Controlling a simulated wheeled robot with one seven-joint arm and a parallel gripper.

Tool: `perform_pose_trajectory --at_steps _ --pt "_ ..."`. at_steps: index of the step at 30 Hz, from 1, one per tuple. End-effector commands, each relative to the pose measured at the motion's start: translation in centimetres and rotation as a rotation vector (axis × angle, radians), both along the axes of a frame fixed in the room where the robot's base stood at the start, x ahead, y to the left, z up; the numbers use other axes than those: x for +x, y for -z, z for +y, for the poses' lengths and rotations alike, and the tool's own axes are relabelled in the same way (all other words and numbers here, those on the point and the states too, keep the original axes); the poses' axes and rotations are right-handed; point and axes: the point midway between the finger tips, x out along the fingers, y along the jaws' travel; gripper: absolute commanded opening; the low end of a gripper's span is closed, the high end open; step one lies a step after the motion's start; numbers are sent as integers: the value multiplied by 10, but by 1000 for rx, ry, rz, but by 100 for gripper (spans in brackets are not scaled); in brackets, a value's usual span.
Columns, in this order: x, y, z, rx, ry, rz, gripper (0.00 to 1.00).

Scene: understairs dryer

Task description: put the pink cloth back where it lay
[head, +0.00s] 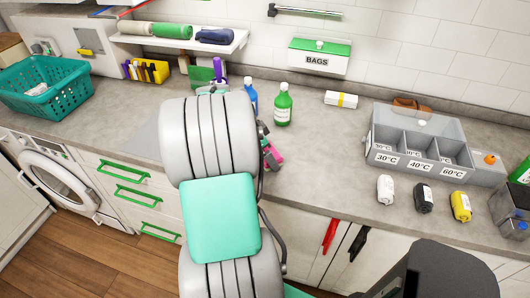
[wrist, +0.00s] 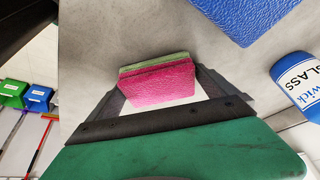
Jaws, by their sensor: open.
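The pink cloth (wrist: 160,86) is a folded, textured pad in the wrist view, with a green layer showing along its far edge. It lies between the two fingers of my gripper (wrist: 158,82), which is open around it. Whether either finger touches the cloth is unclear. In the head view a small pink patch (head: 274,156) shows at the right side of my arm, over the counter; my arm hides most of my gripper there.
A blue textured piece (wrist: 220,15) and a glass-cleaner bottle (wrist: 304,82) are close by in the wrist view. A green bottle (head: 283,106) and blue bottle (head: 251,96) stand behind my arm. The counter (head: 325,150) to the right is clear up to a grey sorter (head: 372,140).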

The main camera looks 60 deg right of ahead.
Motion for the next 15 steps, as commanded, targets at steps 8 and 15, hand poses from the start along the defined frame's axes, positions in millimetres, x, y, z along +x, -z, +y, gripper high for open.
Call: perform_pose_trajectory --at_steps 8,15 --pt "-5 3 9 33 -2 18 100" --pt "11 -51 24 20 -6 11 100"
